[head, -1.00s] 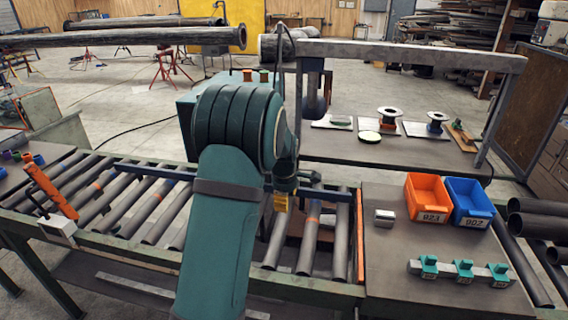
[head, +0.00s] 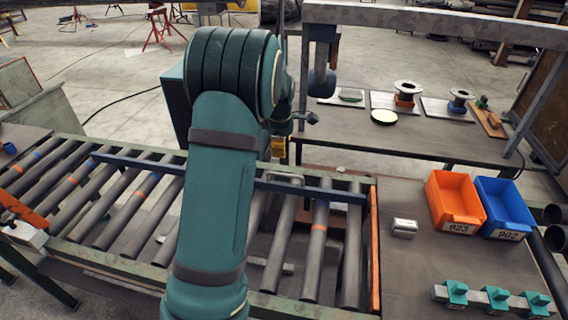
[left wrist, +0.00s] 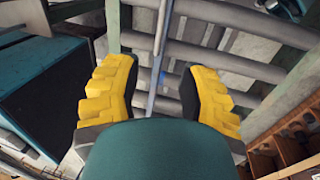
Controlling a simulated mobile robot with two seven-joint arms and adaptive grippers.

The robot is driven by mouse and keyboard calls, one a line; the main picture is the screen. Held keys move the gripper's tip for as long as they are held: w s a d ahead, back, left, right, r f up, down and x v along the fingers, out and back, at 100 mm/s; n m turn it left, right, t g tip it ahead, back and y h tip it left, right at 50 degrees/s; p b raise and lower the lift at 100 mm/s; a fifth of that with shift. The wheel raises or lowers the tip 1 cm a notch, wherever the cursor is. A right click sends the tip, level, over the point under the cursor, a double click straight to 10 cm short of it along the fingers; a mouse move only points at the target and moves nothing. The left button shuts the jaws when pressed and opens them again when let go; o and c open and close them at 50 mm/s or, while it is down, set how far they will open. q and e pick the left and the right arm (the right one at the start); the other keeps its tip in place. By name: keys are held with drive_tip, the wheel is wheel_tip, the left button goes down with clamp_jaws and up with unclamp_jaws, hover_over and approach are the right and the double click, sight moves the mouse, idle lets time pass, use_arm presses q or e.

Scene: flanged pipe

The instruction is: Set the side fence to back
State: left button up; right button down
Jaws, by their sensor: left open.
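The side fence (head: 335,192) is a long blue bar lying across the rollers, with a pale loop handle (head: 283,179) near its middle. My left arm covers part of the bar. My left gripper (head: 279,148) shows only as a small yellow piece, just beyond the handle in the head view. In the left wrist view its two yellow fingers (left wrist: 160,88) are wide apart and empty. A thin blue-grey bar (left wrist: 159,35), likely the fence, runs between and beyond them; I cannot tell how far off it is. My right gripper is not in view.
The roller conveyor (head: 128,255) ends at an orange strip (head: 374,250). On the right bench are an orange bin (head: 455,200), a blue bin (head: 503,207), a small metal block (head: 404,227) and green clamps (head: 497,297). A grey overhead beam (head: 440,20) stands over the back table.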

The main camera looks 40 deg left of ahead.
sight(284, 174)
use_arm(q)
drive_tip(key=f, duration=0.4)
drive_tip(key=w+f, duration=0.1)
drive_tip(key=f, duration=0.4)
drive_tip(key=w+a+f+b, duration=0.1)
drive_tip(key=f, duration=0.3)
drive_tip(key=shift+w+a+f, duration=0.1)
drive_tip(key=shift+w+f, duration=0.05)
drive_tip(key=shift+f, duration=0.05)
clamp_jaws()
